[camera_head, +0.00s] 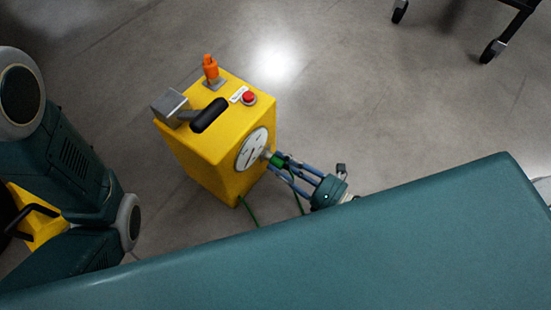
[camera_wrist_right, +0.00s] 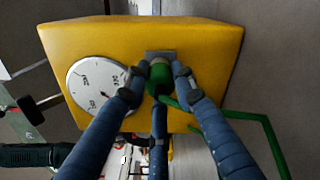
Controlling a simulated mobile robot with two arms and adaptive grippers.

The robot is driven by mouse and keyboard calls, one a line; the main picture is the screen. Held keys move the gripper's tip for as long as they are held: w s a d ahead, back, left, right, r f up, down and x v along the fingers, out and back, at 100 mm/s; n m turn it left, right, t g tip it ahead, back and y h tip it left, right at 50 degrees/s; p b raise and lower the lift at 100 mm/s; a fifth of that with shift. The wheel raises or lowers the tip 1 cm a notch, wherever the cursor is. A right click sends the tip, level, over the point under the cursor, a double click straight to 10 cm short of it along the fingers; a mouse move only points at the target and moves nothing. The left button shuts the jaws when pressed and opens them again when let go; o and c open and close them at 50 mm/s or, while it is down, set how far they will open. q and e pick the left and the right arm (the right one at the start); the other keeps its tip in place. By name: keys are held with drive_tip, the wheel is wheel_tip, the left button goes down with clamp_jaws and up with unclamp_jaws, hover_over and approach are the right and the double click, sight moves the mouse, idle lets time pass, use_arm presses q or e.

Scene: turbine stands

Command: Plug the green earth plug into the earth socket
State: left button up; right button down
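The green earth plug (camera_head: 282,160) is at the front face of the yellow box (camera_head: 205,150), beside the round dial. In the right wrist view the plug (camera_wrist_right: 159,78) sits against a grey plate (camera_wrist_right: 161,55), the earth socket, right of the dial. Whether it is fully seated is hidden by the plug itself. My right gripper (camera_head: 287,166) has its blue fingers closed around the plug; it also shows in the right wrist view (camera_wrist_right: 158,88). A green cable (camera_wrist_right: 262,117) runs from the plug to the right. My left gripper is not in view.
The box carries a black handle (camera_head: 209,115), a red button (camera_head: 249,98), an orange fitting (camera_head: 210,69) and a grey block (camera_head: 169,104). A yellow object (camera_head: 43,228) with a black handle is at lower left. Open floor (camera_head: 390,110) lies right of the box.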

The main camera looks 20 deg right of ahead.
sight(284, 165)
drive_tip(key=shift+s+d, duration=0.4)
drive_tip(key=shift+s, duration=0.1)
idle(0.5)
drive_tip(key=shift+v, duration=1.45)
